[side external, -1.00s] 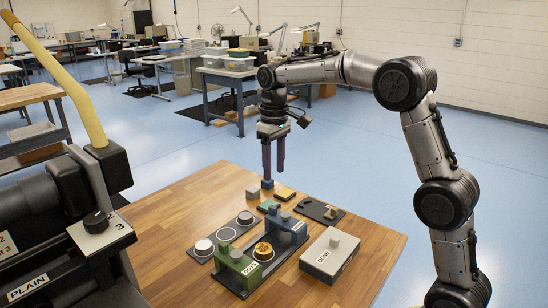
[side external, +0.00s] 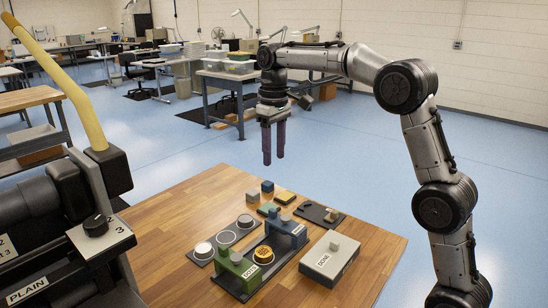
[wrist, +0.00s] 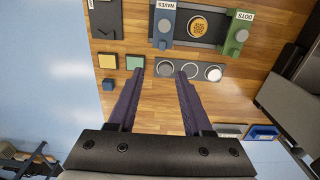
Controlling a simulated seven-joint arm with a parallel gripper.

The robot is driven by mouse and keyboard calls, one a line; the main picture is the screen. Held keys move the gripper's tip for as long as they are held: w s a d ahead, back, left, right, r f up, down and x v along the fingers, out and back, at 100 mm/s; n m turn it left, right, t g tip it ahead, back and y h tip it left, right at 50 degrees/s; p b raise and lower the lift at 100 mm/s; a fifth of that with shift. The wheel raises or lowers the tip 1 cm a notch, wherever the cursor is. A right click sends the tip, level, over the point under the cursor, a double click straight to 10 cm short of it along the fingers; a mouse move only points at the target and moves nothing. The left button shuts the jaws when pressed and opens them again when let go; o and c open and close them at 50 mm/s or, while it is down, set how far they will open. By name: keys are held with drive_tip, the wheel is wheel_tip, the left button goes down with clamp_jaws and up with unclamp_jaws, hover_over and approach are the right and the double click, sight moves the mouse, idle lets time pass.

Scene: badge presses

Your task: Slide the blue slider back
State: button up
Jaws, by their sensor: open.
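The blue slider (side external: 285,232), labelled WAVES, sits at the far end of a dark base (side external: 243,283) in the side view. It also shows at the top of the wrist view (wrist: 163,27). The green slider (side external: 239,263), labelled DOTS, stands at the near end of the base. A round orange badge (side external: 263,254) lies between the two sliders, not covered by either. My gripper (side external: 274,162) hangs well above the far side of the table, fingers pointing down. Its fingers are apart with nothing between them, as the wrist view (wrist: 159,72) also shows.
A grey strip (side external: 211,248) with several round spots lies beside the base. A dark plate (side external: 309,212) and a DONE box (side external: 329,258) stand to the right.

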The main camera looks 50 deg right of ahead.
drive_tip(key=shift+r, duration=2.35)
drive_tip(key=shift+r, duration=0.1)
drive_tip(key=s+a+r+t, duration=0.1)
drive_tip(key=s+a+r, duration=0.2)
drive_tip(key=s, duration=0.5)
drive_tip(key=s+a+r+t, duration=0.2)
drive_tip(key=s+r, duration=0.2)
drive_tip(key=s, duration=0.5)
drive_tip(key=s+a+f+t, duration=0.1)
drive_tip(key=s+f, duration=0.5)
drive_tip(key=f, duration=0.2)
drive_tip(key=s+a+f+t, duration=0.1)
drive_tip(key=s+f, duration=0.5)
drive_tip(key=f, duration=0.3)
drive_tip(key=shift+s+t, duration=0.25)
drive_tip(key=shift+t, duration=0.05)
